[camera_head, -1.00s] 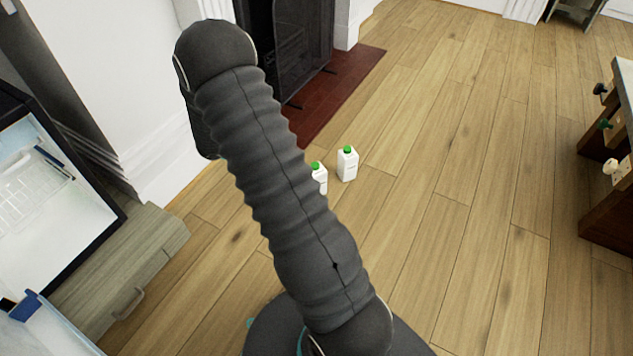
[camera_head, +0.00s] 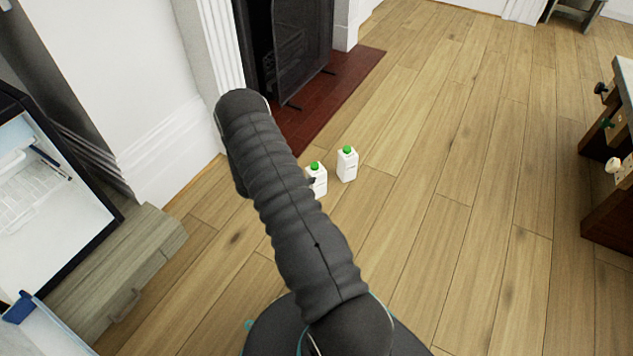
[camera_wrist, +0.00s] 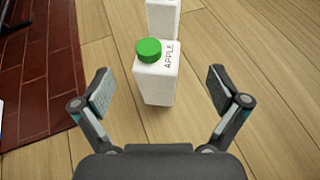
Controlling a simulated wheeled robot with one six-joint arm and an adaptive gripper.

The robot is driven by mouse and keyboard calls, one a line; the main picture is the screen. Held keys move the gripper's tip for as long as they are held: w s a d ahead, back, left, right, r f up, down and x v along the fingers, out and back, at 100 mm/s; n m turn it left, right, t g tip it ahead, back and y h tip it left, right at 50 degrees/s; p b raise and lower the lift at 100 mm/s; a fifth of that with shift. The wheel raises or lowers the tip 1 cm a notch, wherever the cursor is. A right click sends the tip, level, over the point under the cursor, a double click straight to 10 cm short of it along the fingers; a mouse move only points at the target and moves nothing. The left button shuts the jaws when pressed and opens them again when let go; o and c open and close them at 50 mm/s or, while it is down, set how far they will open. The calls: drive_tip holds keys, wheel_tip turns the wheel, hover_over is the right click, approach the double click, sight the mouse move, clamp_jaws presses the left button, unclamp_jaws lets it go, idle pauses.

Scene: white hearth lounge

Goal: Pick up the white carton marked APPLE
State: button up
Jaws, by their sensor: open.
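The white carton marked APPLE (camera_wrist: 156,82), with a green cap, stands upright on the wood floor in the wrist view. It shows between the two spread fingers of my gripper (camera_wrist: 160,86), which is open, with a gap on each side of the carton. In the head view it appears to be the left carton (camera_head: 319,180), partly covered by my arm. Most of my gripper is hidden behind my arm there.
A second white carton (camera_head: 347,166) with a green cap stands just behind it, also in the wrist view (camera_wrist: 163,18). A red-brown hearth (camera_head: 335,95) lies to the left. A wooden cabinet (camera_head: 610,190) stands at right. Floor between is clear.

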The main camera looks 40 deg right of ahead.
sight(314, 168)
drive_tip(key=shift+w+b+x, duration=0.2)
drive_tip(key=shift+b+x, duration=0.1)
drive_tip(key=shift+x, duration=3.3)
clamp_jaws()
